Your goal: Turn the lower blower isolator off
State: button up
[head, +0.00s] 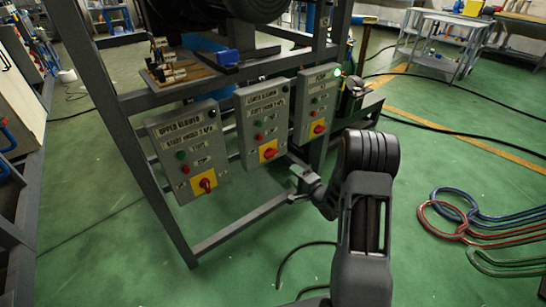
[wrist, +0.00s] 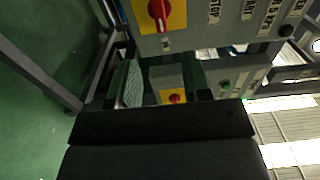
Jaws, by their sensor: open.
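The lower blower box (head: 262,122) is the middle of three grey control boxes in the head view. Its isolator (head: 269,152) is a red rotary handle on a yellow plate at the box's lower end. My gripper (head: 297,185) is below and to the right of that isolator, apart from it. In the wrist view my gripper (wrist: 162,70) is open and empty. A smaller yellow plate with a red knob (wrist: 173,97) shows between the fingers, farther back. A larger red handle (wrist: 159,12) is at the top. I cannot tell which boxes these two belong to.
The upper blower box (head: 190,150) is to the left and a third box (head: 315,103) with a lit green lamp is to the right. A grey frame (head: 240,225) carries them. Hoses (head: 465,220) lie on the green floor at right.

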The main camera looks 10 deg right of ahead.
aim_at(273, 156)
jog(key=b+x, duration=0.3)
jog(key=x, duration=1)
jog(key=shift+w+a, duration=0.1)
jog(key=shift+w, duration=0.1)
jog(key=shift+c, duration=0.4)
grip_shut()
